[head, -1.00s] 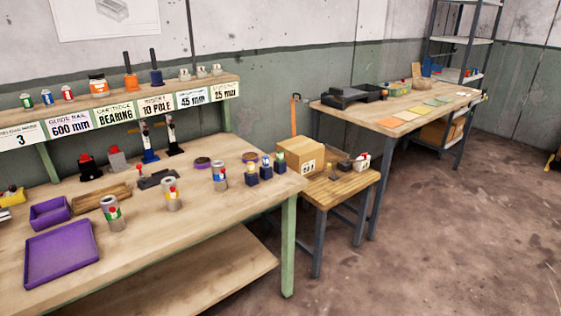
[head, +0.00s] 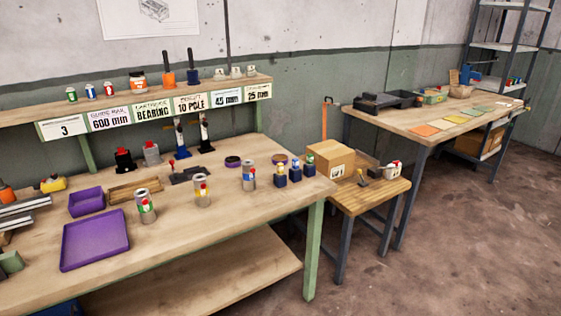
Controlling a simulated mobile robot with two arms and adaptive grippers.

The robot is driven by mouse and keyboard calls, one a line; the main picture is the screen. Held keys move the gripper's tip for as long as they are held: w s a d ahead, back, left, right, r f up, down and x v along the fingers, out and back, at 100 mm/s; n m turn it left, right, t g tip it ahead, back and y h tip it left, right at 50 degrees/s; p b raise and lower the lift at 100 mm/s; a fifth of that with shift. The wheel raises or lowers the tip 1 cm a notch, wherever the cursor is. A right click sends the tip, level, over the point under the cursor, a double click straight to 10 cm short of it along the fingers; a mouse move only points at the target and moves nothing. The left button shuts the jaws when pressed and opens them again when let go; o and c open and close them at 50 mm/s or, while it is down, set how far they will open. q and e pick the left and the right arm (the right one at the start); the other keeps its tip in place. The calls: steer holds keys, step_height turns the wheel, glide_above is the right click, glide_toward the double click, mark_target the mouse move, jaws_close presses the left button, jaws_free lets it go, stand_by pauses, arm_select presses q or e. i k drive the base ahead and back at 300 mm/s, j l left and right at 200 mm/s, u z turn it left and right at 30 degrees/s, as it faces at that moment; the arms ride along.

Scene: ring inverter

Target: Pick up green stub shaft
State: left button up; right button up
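No part is clearly recognisable as the green stub shaft at this size. A small green piece with a white top (head: 71,94) stands on the raised shelf, left of a blue one (head: 91,91) and a red one (head: 108,89). A grey cylinder with a green and red front (head: 145,206) stands upright on the bench, right of the purple tray (head: 95,240). Similar cylinders with yellow (head: 202,191) and blue (head: 248,175) markings stand further right. Neither of my grippers is in view.
The long workbench (head: 215,235) fills the left and middle. Small blue blocks (head: 280,179) stand near its right end. A low table with a cardboard box (head: 330,157) stands beside it. A second table (head: 400,117) is behind right. Floor at the right is clear.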

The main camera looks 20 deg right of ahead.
mark_target(310, 162)
steer(key=i+l, duration=0.35)
steer(key=i, duration=0.2)
steer(key=i+l+z, duration=0.1)
steer(key=i+l, duration=0.25)
steer(key=i, duration=0.15)
